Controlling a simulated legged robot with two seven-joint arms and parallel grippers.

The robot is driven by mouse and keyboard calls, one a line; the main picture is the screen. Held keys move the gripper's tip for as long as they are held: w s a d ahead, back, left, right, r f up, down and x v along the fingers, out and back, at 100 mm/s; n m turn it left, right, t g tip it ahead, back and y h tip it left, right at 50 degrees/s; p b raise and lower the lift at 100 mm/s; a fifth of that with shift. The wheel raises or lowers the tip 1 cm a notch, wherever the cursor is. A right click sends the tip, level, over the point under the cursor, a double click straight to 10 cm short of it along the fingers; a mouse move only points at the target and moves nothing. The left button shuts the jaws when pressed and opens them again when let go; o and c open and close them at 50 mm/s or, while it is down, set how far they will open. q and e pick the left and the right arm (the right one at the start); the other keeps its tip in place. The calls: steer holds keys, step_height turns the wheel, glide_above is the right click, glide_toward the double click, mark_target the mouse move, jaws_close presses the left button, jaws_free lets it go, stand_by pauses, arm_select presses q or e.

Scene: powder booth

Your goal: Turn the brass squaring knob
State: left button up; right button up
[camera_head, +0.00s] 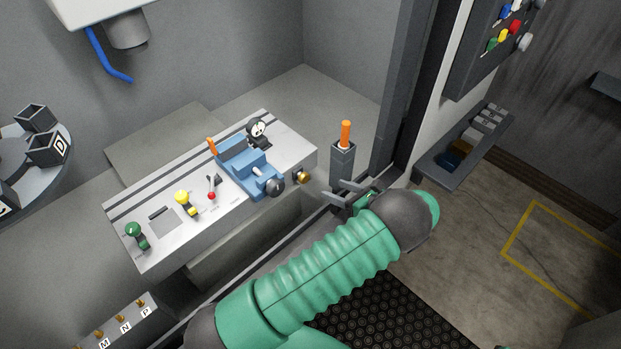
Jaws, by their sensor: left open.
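The brass knob (302,177) sits at the front right of the white bench (295,150), next to a dark round knob (276,188) on the blue vise-like fixture (243,163). My left gripper (333,190) is open and empty. Its two grey fingers point left toward the brass knob, with a small gap between them and the knob in the picture. My green left arm comes up from the bottom and hides what lies behind it. My right gripper is not in view.
A dark post with an orange-handled tool (345,136) stands just behind my left gripper. The bench carries a red-tipped lever (211,196), a yellow knob (182,197) and a green knob (133,229). A dark door frame (405,90) rises to the right.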

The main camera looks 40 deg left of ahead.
mark_target(306, 179)
arm_select(q)
steer(key=p+x, duration=0.2)
steer(key=x, duration=1)
steer(key=shift+a+f, duration=0.25)
steer(key=shift+a, duration=0.1)
steer(key=shift+d, duration=0.1)
steer(key=shift+a+f, duration=0.1)
steer(key=shift+a, duration=0.2)
steer(key=c, duration=0.7)
jaws_close()
steer(key=shift+d+f+n+t+b, duration=0.1)
steer(key=shift+n+t+b, duration=0.3)
steer(key=shift+n+t, duration=0.45)
steer(key=shift+s+n+t, duration=0.1)
steer(key=shift+n+t, duration=0.15)
steer(key=shift+n, duration=0.4)
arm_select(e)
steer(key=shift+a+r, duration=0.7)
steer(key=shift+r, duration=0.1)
